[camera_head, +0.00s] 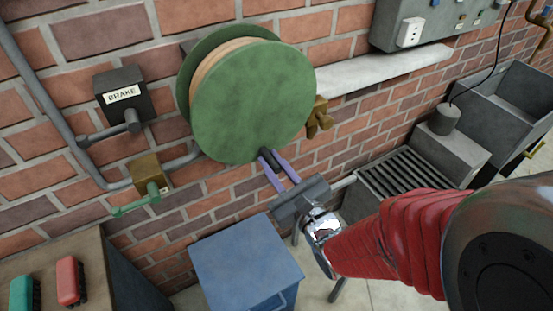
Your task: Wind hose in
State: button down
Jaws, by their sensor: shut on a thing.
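The green hose reel (256,100) is mounted on the brick wall, its round front disc facing me. A band of tan hose (213,66) shows wound between its two green discs. My gripper (268,159) is at the lower edge of the front disc, with its two purple fingers reaching up to it. The fingers are shut on a short dark handle (265,156) at that edge. The handle is partly hidden between the fingers. I cannot make out a free end of the hose.
A box marked BRAKE (117,87) with a lever and a brass valve (148,176) with a green handle are left of the reel. A brass fitting (319,117) sits at its right. A blue cabinet (235,262) stands below. A slatted grey bench (405,177) is at right.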

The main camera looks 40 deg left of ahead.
jog(key=shift+s+a+f, duration=0.2)
jog(key=shift+s, duration=0.1)
jog(key=c, duration=1.9)
grip_release()
jog(key=shift+c, duration=0.2)
jog(key=shift+o, duration=1.4)
jog(key=shift+w+d+r, duration=0.1)
jog(key=shift+r, duration=0.05)
